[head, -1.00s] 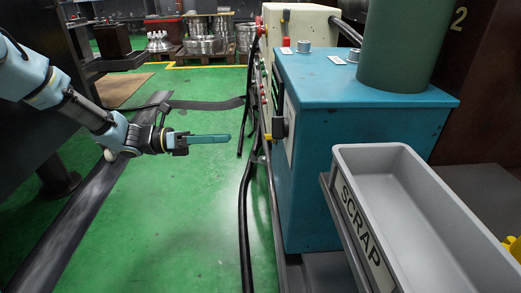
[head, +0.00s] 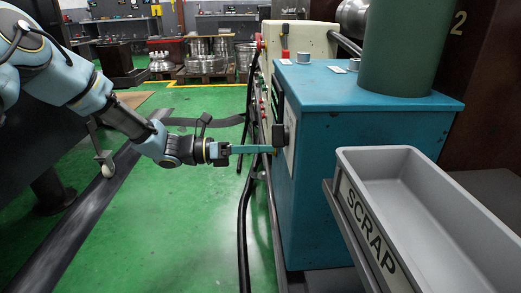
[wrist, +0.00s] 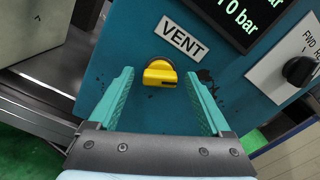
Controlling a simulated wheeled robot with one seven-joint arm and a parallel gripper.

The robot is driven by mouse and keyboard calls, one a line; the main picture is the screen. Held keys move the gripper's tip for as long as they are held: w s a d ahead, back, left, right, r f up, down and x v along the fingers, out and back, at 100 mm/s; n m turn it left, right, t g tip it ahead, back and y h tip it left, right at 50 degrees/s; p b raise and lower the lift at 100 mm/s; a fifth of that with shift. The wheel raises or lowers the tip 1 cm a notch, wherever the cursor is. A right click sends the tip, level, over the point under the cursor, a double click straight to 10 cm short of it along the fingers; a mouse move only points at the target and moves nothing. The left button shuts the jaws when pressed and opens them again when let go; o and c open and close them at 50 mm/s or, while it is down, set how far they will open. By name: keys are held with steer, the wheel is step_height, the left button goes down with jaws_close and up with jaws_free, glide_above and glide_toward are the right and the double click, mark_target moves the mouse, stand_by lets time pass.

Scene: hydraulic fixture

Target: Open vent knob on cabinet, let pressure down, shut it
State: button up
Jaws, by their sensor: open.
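The yellow vent knob (wrist: 160,74) sits on the teal cabinet face under a tilted VENT label (wrist: 181,38) in the wrist view. My gripper (wrist: 163,97) is open, with one teal finger on each side of the knob and a gap between each finger and the knob. In the head view my gripper (head: 270,149) reaches the left face of the cabinet (head: 350,180), and the knob is hidden there.
A black selector knob (wrist: 298,70) on a white plate is right of the vent knob. In the head view a grey SCRAP bin (head: 350,160) stands at the right front. Black hoses (head: 243,220) run down beside the cabinet.

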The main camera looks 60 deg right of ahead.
steer(key=shift+c, duration=0.3)
jaws_close()
steer(key=shift+r+m, duration=0.1)
steer(key=shift+m, duration=0.2)
steer(key=shift+a+m+p, duration=0.15)
steer(key=shift+m+p, duration=2.6)
steer(key=shift+m, duration=5.65)
